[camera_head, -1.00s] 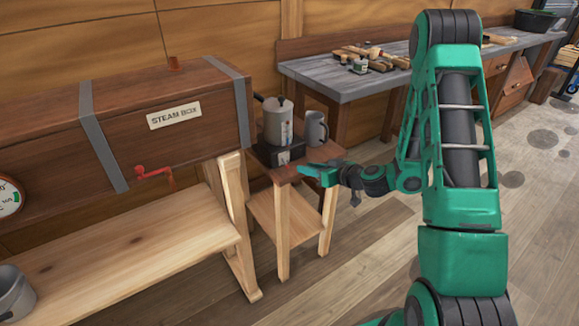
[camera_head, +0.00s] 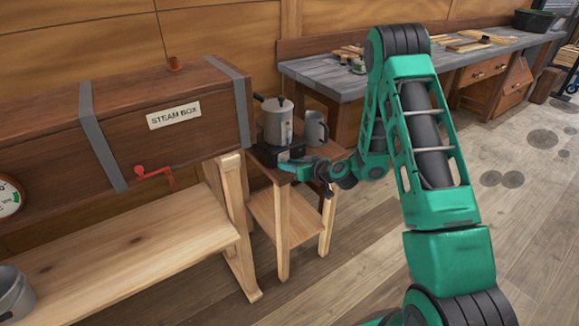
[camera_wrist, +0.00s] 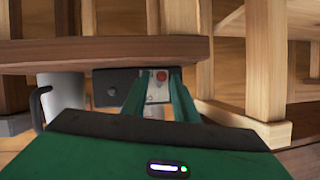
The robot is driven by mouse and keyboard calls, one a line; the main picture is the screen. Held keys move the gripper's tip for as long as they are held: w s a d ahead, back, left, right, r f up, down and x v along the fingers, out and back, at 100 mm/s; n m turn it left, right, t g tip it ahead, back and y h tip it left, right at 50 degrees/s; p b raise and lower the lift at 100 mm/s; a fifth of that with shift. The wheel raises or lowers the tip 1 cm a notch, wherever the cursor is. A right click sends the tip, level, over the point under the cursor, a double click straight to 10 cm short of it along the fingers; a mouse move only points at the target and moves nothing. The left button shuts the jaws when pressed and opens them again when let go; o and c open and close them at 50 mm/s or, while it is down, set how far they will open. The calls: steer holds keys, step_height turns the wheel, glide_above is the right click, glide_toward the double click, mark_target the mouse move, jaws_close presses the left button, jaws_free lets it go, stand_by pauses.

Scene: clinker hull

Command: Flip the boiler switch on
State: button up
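The boiler (camera_head: 277,127) is a grey pot with a dark handle on a black base (camera_head: 290,151), on the small wooden stand. In the wrist view, which looks upside down, its black base (camera_wrist: 112,84) carries a pale switch plate (camera_wrist: 157,90) with a red round spot (camera_wrist: 161,76). The switch lever's position is too small to tell. My gripper (camera_head: 292,163) is at the front of the base, low and close to the plate. In the wrist view its two green fingers (camera_wrist: 159,80) stand apart, with the plate showing between them. I cannot tell whether they touch it.
A grey mug (camera_head: 316,128) stands right of the boiler on the stand (camera_head: 340,152). The steam box (camera_head: 190,150) with its red handle is on the left, above a wooden bench (camera_head: 130,245). A grey workbench (camera_head: 320,80) with tools is behind. The floor in front is open.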

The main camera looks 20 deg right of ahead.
steer(key=shift+c, duration=0.7)
steer(key=shift+d, duration=0.1)
jaws_close()
steer(key=shift+r, duration=0.15)
steer(key=shift+r+g, duration=0.1)
steer(key=shift+g, duration=0.2)
steer(key=g, duration=0.1)
steer(key=r+g+h, duration=0.1)
steer(key=g, duration=0.1)
steer(key=shift+w+r+h, duration=0.2)
steer(key=shift+r+h, duration=0.05)
steer(key=shift+h, duration=0.05)
steer(key=shift+w+a+r+m+g+h, duration=0.15)
steer(key=shift+w+r+g+h, duration=0.15)
steer(key=shift+g, duration=0.6)
steer(key=shift+w+r+m+g+h, duration=0.1)
steer(key=shift+r+m+g+h, duration=0.2)
steer(key=shift+g, duration=0.6)
steer(key=shift+w+a+r+m+g+h, duration=0.15)
steer(key=shift+g+h, duration=0.25)
steer(key=shift+g, duration=0.5)
steer(key=shift+d, duration=0.1)
